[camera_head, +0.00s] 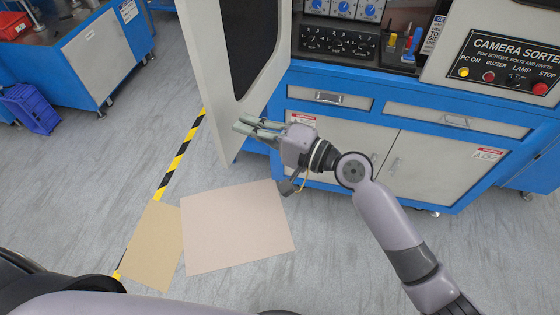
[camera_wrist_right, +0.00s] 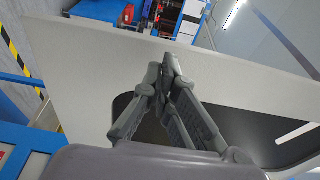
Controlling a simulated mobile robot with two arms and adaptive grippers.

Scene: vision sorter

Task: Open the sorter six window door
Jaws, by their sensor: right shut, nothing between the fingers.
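The sorter door (camera_head: 225,125) is a tall off-white panel with a dark window, standing swung out from the blue sorter cabinet (camera_head: 365,82). Its panel also fills much of the right wrist view (camera_wrist_right: 235,78), with the dark window (camera_wrist_right: 250,125) below. My right gripper (camera_head: 242,124) is shut and empty, its fingertips overlapping the lower right edge of the door in the head view. In the right wrist view my fingers (camera_wrist_right: 168,62) point along the panel. I cannot tell whether they touch it. My left gripper is not in view.
The camera sorter control panel (camera_head: 505,72) is at upper right. Drawers and lower cupboards (camera_head: 425,160) are right of the gripper. Cardboard sheets (camera_head: 238,230) lie on the floor beside a yellow-black stripe (camera_head: 180,155). A blue workbench (camera_head: 95,55) stands at upper left.

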